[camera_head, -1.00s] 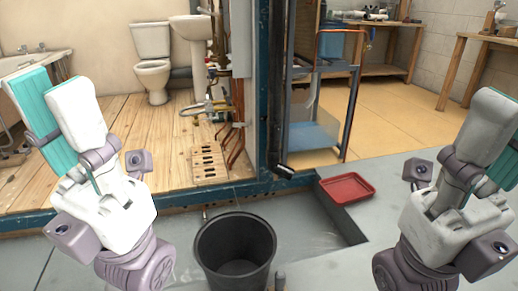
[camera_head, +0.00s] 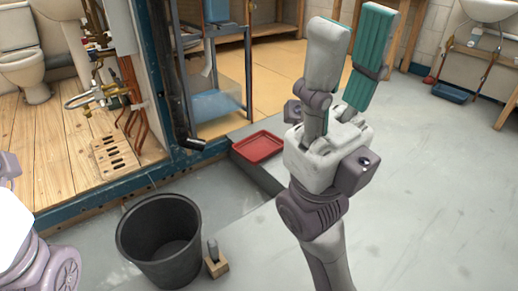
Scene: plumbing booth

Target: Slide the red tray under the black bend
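The red tray (camera_head: 258,149) lies flat on the grey floor at the edge of the sunken strip, in the middle of the head view. The black bend (camera_head: 194,144) is at the foot of a dark vertical pipe by the blue frame, left of the tray. A gap separates tray and bend in the picture. My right gripper (camera_head: 354,20) points up, right of the tray, with its two fingers apart and nothing between them. Only part of my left gripper (camera_head: 14,238) shows at the left edge; its fingers are out of frame.
A black bucket (camera_head: 127,249) stands in front of the bend, with a small wooden block and handle (camera_head: 215,262) beside it. A blue metal rack (camera_head: 246,92) stands behind the tray.

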